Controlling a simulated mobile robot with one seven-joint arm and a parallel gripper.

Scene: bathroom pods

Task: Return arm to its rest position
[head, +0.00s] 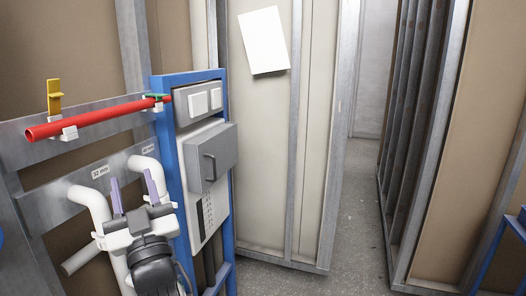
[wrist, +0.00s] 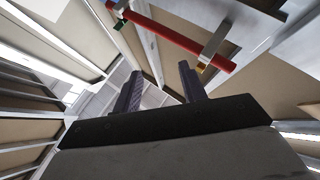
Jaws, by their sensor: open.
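My gripper (head: 134,192) is in the lower left of the head view, with its two purple-grey fingers pointing up. It is in front of the metal rail and the white pipes. In the wrist view my gripper (wrist: 158,90) shows its two fingers apart, with nothing between them. My arm below it is partly cut off by the lower edge of the head view.
A red pipe (head: 95,121) on white clips runs above my gripper; it also shows in the wrist view (wrist: 185,38). White bent pipes (head: 92,205) stand close by. A blue frame (head: 168,175) holds a grey box with a handle (head: 210,158). Open floor (head: 355,225) lies right.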

